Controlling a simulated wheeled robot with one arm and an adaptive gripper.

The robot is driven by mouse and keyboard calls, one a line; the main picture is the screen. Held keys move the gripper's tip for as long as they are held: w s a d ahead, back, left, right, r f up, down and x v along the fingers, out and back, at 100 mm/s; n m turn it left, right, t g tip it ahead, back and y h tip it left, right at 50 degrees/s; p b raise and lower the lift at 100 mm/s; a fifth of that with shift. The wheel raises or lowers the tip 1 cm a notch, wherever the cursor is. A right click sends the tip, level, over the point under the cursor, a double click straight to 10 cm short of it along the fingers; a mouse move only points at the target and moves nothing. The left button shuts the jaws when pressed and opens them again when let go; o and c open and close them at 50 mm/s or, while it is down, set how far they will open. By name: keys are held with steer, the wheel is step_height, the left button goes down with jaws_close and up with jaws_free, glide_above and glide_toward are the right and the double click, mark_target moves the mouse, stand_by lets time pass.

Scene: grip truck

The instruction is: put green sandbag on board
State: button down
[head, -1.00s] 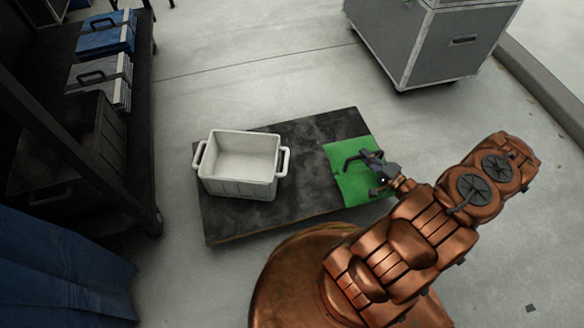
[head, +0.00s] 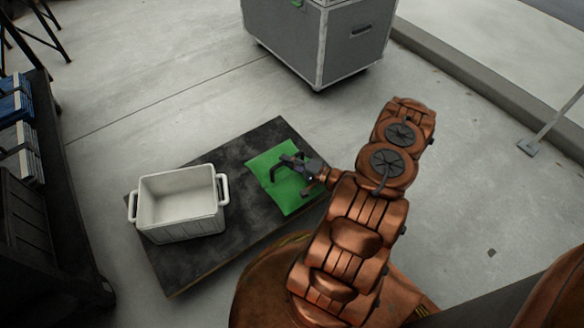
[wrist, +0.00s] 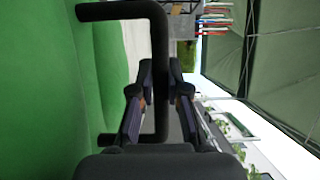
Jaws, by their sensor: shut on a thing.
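The green sandbag (head: 287,198) shows flat and square in the head view, over the right end of the dark board (head: 199,255). Whether it touches the board or hangs just above it, I cannot tell. My gripper (head: 298,172) is at the bag's black handle. In the wrist view, the green cloth of the sandbag (wrist: 45,90) fills the left side. The black handle (wrist: 159,50) passes between the two fingers of my gripper (wrist: 161,100), which are shut on it.
A white crate (head: 183,228) with side handles stands on the board's left part. A grey wheeled case (head: 345,45) stands behind the board on the concrete floor (head: 160,110). A dark shelf with blue and grey cases (head: 15,105) is at the left. A curb runs at the right.

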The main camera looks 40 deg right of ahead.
mark_target(270, 150)
steer(key=w+b, duration=0.1)
steer(key=w, duration=0.2)
steer(key=w+b, duration=0.1)
steer(key=w, duration=0.2)
steer(key=w+f+b, duration=0.1)
steer(key=w, duration=0.3)
steer(key=shift+d, duration=0.3)
steer(key=shift+w+r, duration=0.1)
steer(key=shift+w, duration=0.5)
steer(key=shift+d+f+b, duration=0.1)
steer(key=shift+f+b, duration=1.15)
steer(key=shift+f, duration=0.45)
steer(key=shift+f, duration=0.15)
steer(key=c, duration=1.2)
jaws_free()
steer(key=shift+f, duration=0.1)
steer(key=shift+o, duration=0.2)
